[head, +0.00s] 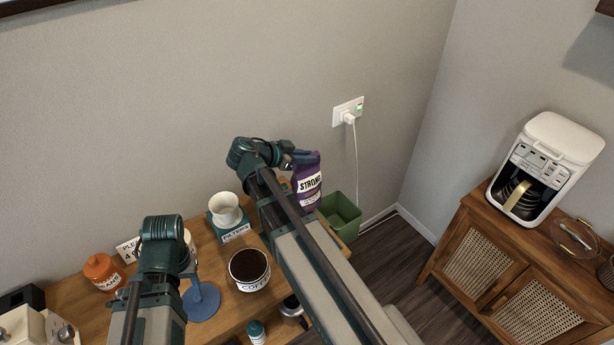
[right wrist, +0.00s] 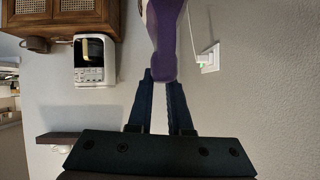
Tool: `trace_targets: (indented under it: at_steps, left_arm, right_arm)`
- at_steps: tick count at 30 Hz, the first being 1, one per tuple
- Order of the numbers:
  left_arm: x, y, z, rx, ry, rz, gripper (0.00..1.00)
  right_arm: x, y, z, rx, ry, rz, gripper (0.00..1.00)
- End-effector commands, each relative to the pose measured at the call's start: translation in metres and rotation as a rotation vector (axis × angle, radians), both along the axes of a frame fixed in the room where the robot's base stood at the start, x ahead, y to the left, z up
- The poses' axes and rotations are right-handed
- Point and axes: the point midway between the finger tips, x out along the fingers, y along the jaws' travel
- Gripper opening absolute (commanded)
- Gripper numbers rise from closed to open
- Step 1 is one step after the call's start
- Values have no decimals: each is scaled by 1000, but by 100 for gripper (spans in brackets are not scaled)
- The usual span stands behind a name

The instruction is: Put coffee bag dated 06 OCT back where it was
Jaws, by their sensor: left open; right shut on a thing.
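A purple coffee bag (head: 307,184) with a white label reading STRONG hangs upright near the wall at the far right end of the wooden counter. I cannot read a date on it. My right gripper (head: 303,158) is shut on the bag's top edge. In the right wrist view the purple bag (right wrist: 165,42) is pinched between the dark fingertips (right wrist: 160,82). Whether its bottom touches anything is hard to tell. My left gripper (head: 162,235) is over the left part of the counter, apart from the bag. It is open; its fingertips are mostly hidden by the wrist.
The counter holds an orange jar (head: 103,271), a white cup on a FILTERS box (head: 232,234), a COFFEE canister (head: 249,284) and a blue round stand (head: 202,303). A coffee maker (head: 545,165) stands on the cane cabinet (head: 515,275).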

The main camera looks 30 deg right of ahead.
Motion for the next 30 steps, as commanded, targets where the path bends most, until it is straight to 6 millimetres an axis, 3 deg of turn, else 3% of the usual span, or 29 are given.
trace_targets:
  at_steps: [7, 15, 28, 29, 30]
  left_arm:
    - [0, 0, -7, 0, 0, 0, 50]
    - [0, 0, -39, 0, 0, 1, 50]
    - [0, 0, -42, 0, 0, 0, 50]
    - [0, 0, -41, 0, 0, 0, 50]
    - [0, 0, -41, 0, 0, 0, 50]
  right_arm:
    - [0, 0, -7, -1, 0, 0, 0]
    - [0, 0, -39, -1, 0, 0, 0]
    - [0, 0, -42, -1, 0, 0, 0]
    - [0, 0, -41, 0, 0, 0, 23]
    - [0, 0, -41, 0, 0, 0, 30]
